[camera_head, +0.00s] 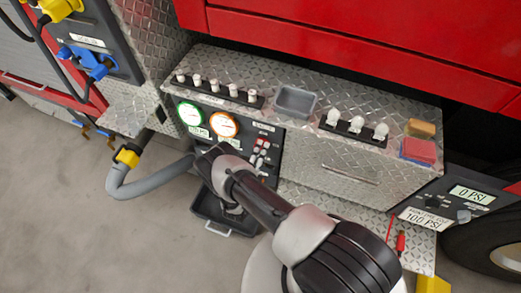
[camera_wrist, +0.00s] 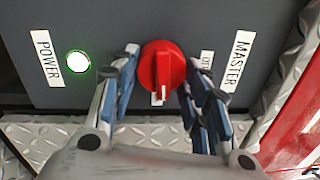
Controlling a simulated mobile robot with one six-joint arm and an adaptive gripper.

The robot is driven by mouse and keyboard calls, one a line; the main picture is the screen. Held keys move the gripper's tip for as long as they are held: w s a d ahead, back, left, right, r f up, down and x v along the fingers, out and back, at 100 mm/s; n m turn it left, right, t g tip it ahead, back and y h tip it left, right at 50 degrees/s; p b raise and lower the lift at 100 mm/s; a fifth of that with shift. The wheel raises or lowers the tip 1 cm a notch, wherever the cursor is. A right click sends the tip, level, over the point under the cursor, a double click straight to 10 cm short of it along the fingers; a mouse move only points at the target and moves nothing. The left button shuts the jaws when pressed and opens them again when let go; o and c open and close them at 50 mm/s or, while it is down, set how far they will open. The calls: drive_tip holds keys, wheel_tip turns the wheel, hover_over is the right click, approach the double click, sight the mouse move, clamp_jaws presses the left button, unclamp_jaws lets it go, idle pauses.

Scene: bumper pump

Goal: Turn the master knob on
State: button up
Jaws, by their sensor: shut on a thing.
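The red master knob (camera_wrist: 162,66) is on the dark panel in the wrist view, left of the white MASTER label (camera_wrist: 238,60). Its raised grip runs up and down the picture, with a pale mark at the lower end. My gripper (camera_wrist: 161,62) has a finger on either side of the knob and is shut on it. A small white label (camera_wrist: 207,62) right of the knob is partly covered by my finger. Another below the knob is mostly hidden. In the head view, my arm hides the knob and fingertips.
A green-lit light (camera_wrist: 78,62) sits beside the POWER label (camera_wrist: 48,58). In the head view, a green gauge (camera_head: 190,114) and an orange gauge (camera_head: 223,124) are on the panel. A grey hose (camera_head: 150,188) lies left of my arm, with a black tray (camera_head: 204,212) below.

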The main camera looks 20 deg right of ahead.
drive_tip(key=shift+m, duration=0.7)
drive_tip(key=o, duration=1.1)
drive_tip(key=shift+c, duration=0.2)
drive_tip(key=v, duration=1.2)
drive_tip(key=shift+a, duration=0.1)
